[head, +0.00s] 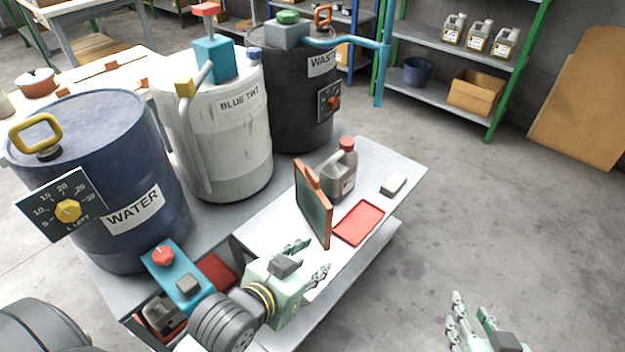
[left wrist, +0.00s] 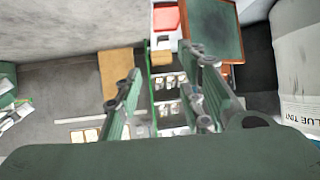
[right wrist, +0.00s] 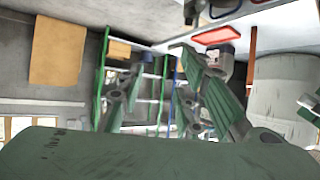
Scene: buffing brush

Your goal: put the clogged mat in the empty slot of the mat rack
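No mat can be made out for certain, and I cannot identify a mat rack. A dark green panel with an orange frame (head: 313,206) stands upright on the bench; it also shows in the left wrist view (left wrist: 213,28). A flat red tray (head: 358,223) lies to its right; it also shows in the right wrist view (right wrist: 217,35). My left gripper (head: 307,261) is open and empty, in front of the panel and apart from it. My right gripper (head: 474,305) is open and empty, over the floor right of the bench.
Drums labelled WATER (head: 110,165), BLUE TINT (head: 235,135) and WASTE (head: 290,105) stand behind. A teal control box (head: 180,285) is at the near left.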

